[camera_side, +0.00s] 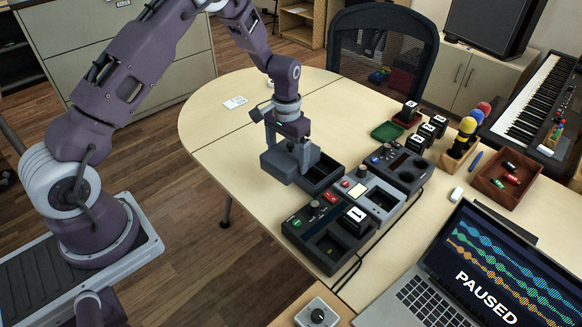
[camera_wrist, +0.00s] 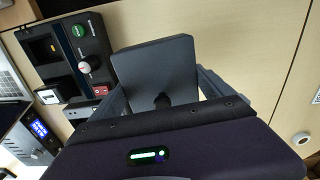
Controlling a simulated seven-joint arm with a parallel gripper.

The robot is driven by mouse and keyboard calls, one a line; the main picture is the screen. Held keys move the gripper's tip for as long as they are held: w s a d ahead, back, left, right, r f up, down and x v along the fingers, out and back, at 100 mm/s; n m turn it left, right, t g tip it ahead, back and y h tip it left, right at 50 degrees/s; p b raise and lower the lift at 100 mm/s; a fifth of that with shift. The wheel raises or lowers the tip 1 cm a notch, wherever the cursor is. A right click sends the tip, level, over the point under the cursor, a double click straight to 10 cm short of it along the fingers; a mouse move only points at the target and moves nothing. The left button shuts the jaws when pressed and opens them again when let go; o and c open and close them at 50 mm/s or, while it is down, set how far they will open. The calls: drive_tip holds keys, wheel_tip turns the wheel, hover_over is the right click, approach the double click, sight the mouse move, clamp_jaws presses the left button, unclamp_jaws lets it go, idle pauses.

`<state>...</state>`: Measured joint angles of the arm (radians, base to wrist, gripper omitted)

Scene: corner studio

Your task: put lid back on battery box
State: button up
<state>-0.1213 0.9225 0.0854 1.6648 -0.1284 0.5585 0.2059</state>
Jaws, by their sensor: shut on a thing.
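My gripper (camera_side: 303,158) is shut on the dark grey lid (camera_side: 279,166), above the near-left edge of the table. In the wrist view, the lid (camera_wrist: 155,66) is a flat squarish plate, with its black knob (camera_wrist: 162,101) between the fingers of my gripper (camera_wrist: 163,97). An open dark box (camera_side: 323,176), which looks like the battery box, stands just right of and below the lid in the side view. The lid and gripper partly cover it. I cannot tell the exact gap between them. The box is not clearly visible in the wrist view.
Control modules with buttons (camera_side: 314,213) adjoin the box. Microphones with coloured foam (camera_side: 467,126), a brown tray (camera_side: 507,181) and a laptop (camera_side: 437,283) stand farther right. A green tray (camera_side: 387,131) lies behind.

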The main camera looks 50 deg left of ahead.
drive_tip(key=w+d+r, duration=0.2)
drive_tip(key=w+d, duration=0.1)
drive_tip(key=w, duration=0.5)
hover_over(315, 179)
drive_tip(key=shift+m, duration=0.4)
drive_tip(key=shift+f, duration=3.05)
drive_tip(key=shift+f, duration=0.55)
drive_tip(key=o, duration=1.2)
drive_tip(key=shift+c, duration=0.2)
wheel_tip(315, 179, up, 11)
